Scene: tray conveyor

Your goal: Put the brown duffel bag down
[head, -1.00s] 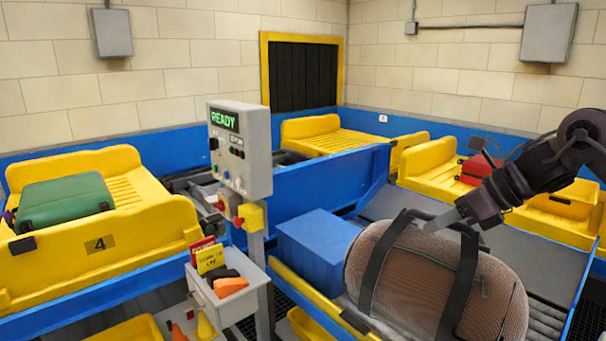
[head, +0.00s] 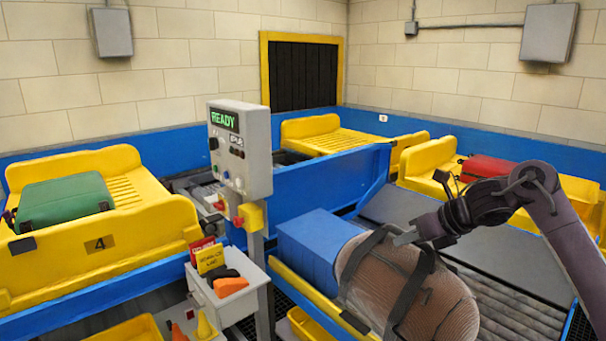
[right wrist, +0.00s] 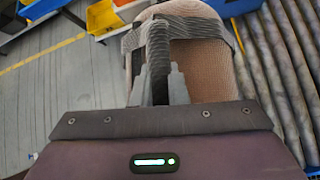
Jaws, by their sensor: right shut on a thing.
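The brown duffel bag (head: 388,284) with dark straps is at the lower right of the head view, tilted, at the near edge of the roller chute. My right gripper (head: 408,238) is at the bag's top and shut on its dark strap handle. In the right wrist view the fingers (right wrist: 160,85) close on the handle, with the bag (right wrist: 205,80) beyond them. Whether the bag's underside touches anything is hidden. My left gripper is not in view.
A blue box (head: 315,245) stands just left of the bag. Rollers (head: 515,305) to its right are clear. A control post (head: 240,150) reads READY. Yellow trays hold a green suitcase (head: 62,205) and a red case (head: 487,168).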

